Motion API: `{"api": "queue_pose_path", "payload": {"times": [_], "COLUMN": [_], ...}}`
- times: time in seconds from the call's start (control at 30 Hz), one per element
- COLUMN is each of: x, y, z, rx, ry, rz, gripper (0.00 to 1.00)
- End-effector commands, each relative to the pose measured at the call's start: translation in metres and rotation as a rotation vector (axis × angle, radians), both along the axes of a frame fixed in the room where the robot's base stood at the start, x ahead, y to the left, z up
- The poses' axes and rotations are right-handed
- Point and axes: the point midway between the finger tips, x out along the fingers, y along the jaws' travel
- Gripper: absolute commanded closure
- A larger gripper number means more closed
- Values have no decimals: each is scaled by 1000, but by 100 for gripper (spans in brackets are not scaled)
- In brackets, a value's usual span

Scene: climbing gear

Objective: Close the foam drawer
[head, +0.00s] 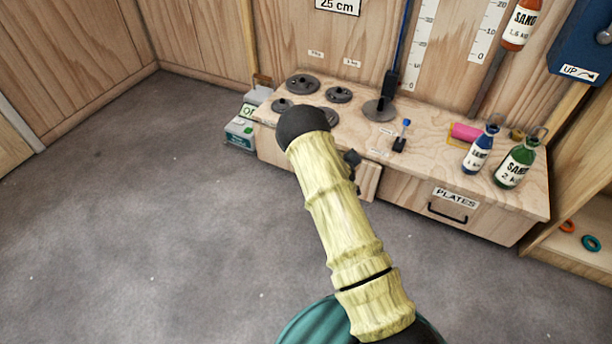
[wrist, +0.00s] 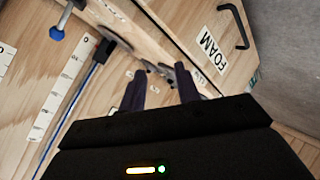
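The foam drawer is a wooden drawer in the bench front. In the wrist view its front (wrist: 205,50) carries a FOAM label and a black handle (wrist: 236,25). In the head view my arm hides most of it; a wooden panel (head: 369,182) beside the arm seems to stand out from the bench. My gripper (wrist: 160,70) shows two dark fingers spread apart with nothing clearly held. Its tips appear near the drawer's upper edge; I cannot tell whether they touch. In the head view it is mostly hidden behind my arm.
The wooden bench (head: 437,130) carries grey weight discs (head: 303,84), a blue sand bottle (head: 480,150) and a green one (head: 515,163). The PLATES drawer (head: 480,215) is at right. The grey floor (head: 130,210) is clear.

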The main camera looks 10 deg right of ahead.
Motion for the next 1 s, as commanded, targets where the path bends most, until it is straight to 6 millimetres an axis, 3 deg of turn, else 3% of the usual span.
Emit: {"api": "queue_pose_path", "payload": {"times": [0.03, 0.3, 0.6, 0.73, 1.0], "x": [6, 27, 14, 5, 3], "y": [1, 18, 66, 80, 83], "z": [-24, -103, -191, -210, -213], "rx": [-51, -298, -507, -545, -554], "ry": [-15, -140, -284, -325, -338], "rz": [42, 292, 618, 701, 721], "gripper": [68, 68, 68, 68, 68]}}
